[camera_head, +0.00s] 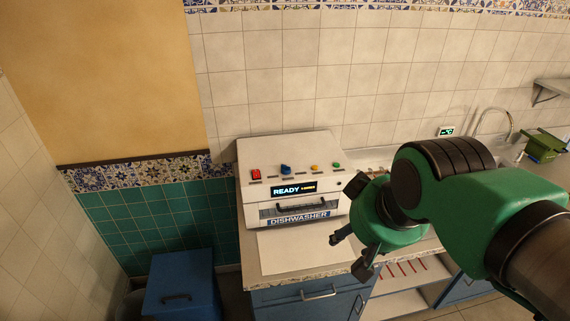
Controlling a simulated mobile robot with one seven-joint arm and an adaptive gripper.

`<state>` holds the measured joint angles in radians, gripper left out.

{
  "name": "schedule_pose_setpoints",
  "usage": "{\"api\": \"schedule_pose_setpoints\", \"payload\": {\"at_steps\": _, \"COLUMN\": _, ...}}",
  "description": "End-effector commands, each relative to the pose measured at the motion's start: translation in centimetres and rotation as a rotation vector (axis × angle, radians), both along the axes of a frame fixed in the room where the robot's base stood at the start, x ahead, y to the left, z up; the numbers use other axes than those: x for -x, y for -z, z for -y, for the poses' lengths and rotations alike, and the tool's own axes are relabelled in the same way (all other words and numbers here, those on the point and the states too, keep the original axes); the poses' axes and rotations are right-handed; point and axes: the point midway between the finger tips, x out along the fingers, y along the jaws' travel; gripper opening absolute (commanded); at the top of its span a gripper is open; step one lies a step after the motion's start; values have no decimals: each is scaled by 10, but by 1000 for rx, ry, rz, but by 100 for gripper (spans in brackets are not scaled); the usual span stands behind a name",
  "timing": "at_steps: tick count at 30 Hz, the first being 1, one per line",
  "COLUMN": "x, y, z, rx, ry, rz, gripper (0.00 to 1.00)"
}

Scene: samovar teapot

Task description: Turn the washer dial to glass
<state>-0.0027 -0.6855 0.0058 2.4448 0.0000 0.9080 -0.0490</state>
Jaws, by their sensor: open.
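The white dishwasher (253,215) stands on the counter against the tiled wall. Its display (292,190) reads READY with smaller, unclear text beside it. The blue dial (286,170) sits on its sloped top panel, right of a red switch (256,174). I cannot read which setting the dial points to. My gripper (349,254) is open and empty, in front of and to the right of the dishwasher, lower than the dial in the picture. It is apart from the dial. My green arm reaches in from the right.
An orange button (314,167) and a green button (336,166) sit right of the dial. A tap (496,115) and a green container (543,146) are at the right. A blue bin (181,282) stands left of the counter. The counter before the dishwasher is clear.

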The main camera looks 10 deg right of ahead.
Motion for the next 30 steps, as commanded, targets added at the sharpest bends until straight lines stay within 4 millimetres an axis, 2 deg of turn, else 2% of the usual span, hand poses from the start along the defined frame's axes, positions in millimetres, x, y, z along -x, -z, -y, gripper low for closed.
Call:
{"api": "schedule_pose_setpoints", "payload": {"at_steps": 6, "x": -43, "y": -31, "z": -2, "rx": 34, "ry": -75, "rz": -44, "gripper": 49}}
{"api": "schedule_pose_setpoints", "payload": {"at_steps": 15, "x": -113, "y": -61, "z": -5, "rx": 84, "ry": -198, "rz": -105, "gripper": 49}}
{"api": "schedule_pose_setpoints", "payload": {"at_steps": 22, "x": -169, "y": -76, "z": -9, "rx": 117, "ry": -293, "rz": -151, "gripper": 49}}
{"api": "schedule_pose_setpoints", "payload": {"at_steps": 30, "x": -236, "y": -80, "z": -13, "rx": 150, "ry": -408, "rz": -204, "gripper": 49}}
